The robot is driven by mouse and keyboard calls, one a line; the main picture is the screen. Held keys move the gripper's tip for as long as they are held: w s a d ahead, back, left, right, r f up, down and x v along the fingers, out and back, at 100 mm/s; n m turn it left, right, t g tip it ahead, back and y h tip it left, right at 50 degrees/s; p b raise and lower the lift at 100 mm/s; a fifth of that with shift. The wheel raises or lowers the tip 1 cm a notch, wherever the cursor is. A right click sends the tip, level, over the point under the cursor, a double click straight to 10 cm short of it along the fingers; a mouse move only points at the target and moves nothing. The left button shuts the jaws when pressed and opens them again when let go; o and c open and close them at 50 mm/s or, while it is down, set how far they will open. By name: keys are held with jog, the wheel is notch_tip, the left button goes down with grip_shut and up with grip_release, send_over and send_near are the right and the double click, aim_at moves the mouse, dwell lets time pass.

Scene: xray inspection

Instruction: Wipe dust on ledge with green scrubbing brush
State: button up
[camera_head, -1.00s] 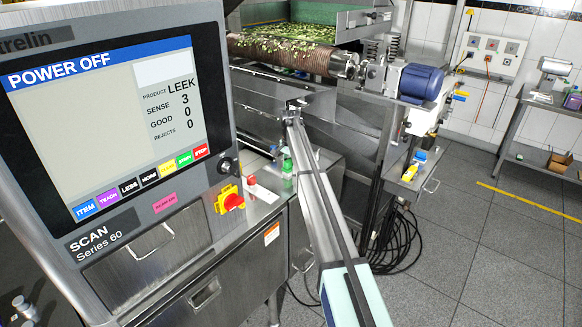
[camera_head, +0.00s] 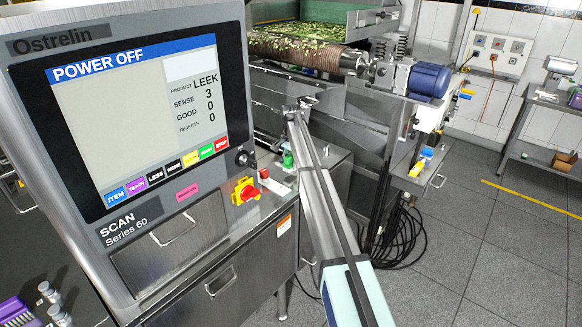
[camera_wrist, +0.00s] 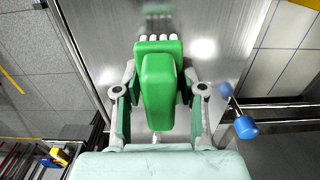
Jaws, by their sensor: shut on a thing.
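In the wrist view the green scrubbing brush (camera_wrist: 160,85) has a thick green handle and a row of white bristles at its far end. My gripper (camera_wrist: 159,92) is shut on it, with one finger on each side. The bristles face a shiny steel surface, the ledge (camera_wrist: 215,25); I cannot tell whether they touch it. I cannot make out dust on the ledge.
The scanner screen (camera_head: 140,120) stands at left. A conveyor roller (camera_head: 310,52) and blue motor (camera_head: 428,80) are behind. Black cables (camera_head: 400,235) lie on the floor; open floor is at right.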

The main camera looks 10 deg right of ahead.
aim_at(291, 155)
jog(key=shift+r+p, duration=0.8)
jog(key=shift+r, duration=1.8)
